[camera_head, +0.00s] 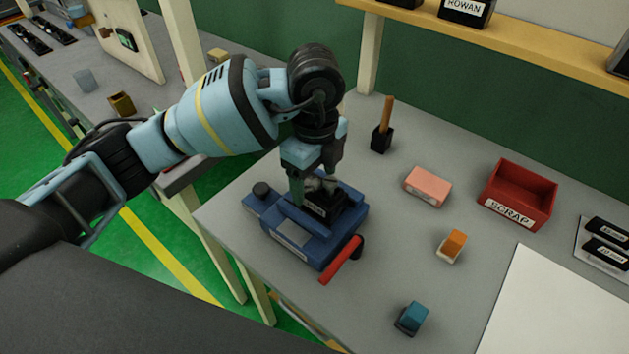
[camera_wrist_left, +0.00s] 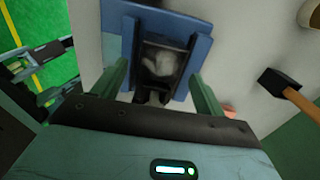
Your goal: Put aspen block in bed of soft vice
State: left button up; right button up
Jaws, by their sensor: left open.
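The blue soft vice (camera_head: 292,243), with a red handle, stands on the grey bench in the head view. It also shows in the left wrist view (camera_wrist_left: 201,55). My left gripper (camera_head: 317,186) points down over the vice, its fingers open on either side of the bed. Between the dark jaws lies a greyish-white piece (camera_wrist_left: 160,63), blurred in the wrist view and partly hidden by the fingers in the head view. It may be the aspen block, but I cannot read a name on it. My right gripper is not in view.
Right of the vice are a black block with a wooden handle (camera_head: 381,139), a pink block (camera_head: 428,187), an orange-and-white block (camera_head: 452,246), a teal block (camera_head: 411,318) and a red scrap bin (camera_head: 510,212). A shelf (camera_head: 540,52) runs along the back.

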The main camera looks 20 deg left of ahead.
aim_at(315, 187)
pick_arm(q)
notch_tip(315, 187, up, 6)
jog(key=shift+f, duration=0.15)
dwell(1.1)
